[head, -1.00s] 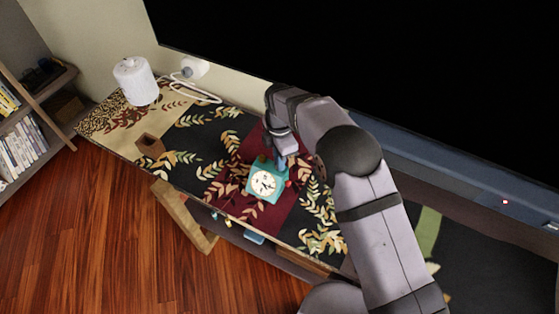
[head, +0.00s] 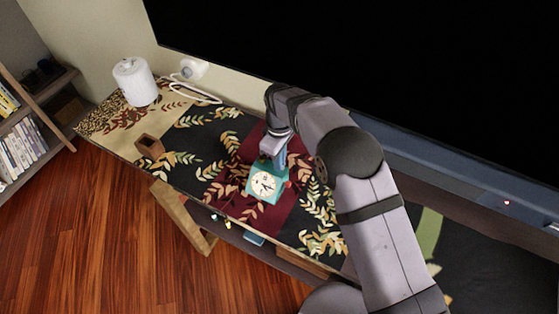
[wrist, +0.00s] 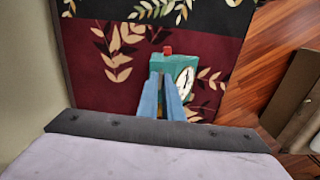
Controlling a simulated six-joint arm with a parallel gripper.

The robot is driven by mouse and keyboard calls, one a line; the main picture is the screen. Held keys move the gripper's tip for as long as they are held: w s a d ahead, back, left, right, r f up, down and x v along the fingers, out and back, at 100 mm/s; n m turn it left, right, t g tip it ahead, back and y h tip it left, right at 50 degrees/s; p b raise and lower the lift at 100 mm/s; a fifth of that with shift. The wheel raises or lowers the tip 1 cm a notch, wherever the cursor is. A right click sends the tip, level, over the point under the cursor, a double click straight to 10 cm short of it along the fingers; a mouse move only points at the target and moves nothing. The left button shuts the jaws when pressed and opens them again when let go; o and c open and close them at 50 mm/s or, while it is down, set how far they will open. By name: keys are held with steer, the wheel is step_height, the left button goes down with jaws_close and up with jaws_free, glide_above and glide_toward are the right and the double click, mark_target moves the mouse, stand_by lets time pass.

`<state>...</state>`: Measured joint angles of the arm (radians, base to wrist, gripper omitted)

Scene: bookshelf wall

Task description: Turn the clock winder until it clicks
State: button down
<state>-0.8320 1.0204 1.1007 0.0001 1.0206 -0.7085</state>
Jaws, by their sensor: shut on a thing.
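The clock (head: 263,184) is a small teal box with a white round face and dark hands. It stands upright on the patterned runner, its face towards the head camera. In the wrist view the clock (wrist: 184,75) is just beyond my fingers, and a red knob (wrist: 167,50) sticks out from one side. My gripper (head: 277,163) is at the clock's back, pointing down. In the wrist view its blue fingers (wrist: 164,82) are close together against the back of the clock. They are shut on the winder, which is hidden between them.
The patterned runner (head: 225,140) covers a long bench. A small brown open box (head: 149,146) and a white cylinder (head: 135,82) stand to the left, with a white cable (head: 195,93) behind. A large dark screen (head: 400,70) rises behind my arm.

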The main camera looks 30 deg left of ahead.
steer(key=m, duration=1.2)
steer(key=shift+m, duration=0.4)
stand_by(0.3)
steer(key=c, duration=1.9)
jaws_free()
steer(key=shift+r+b, duration=0.9)
steer(key=shift+r, duration=2.85)
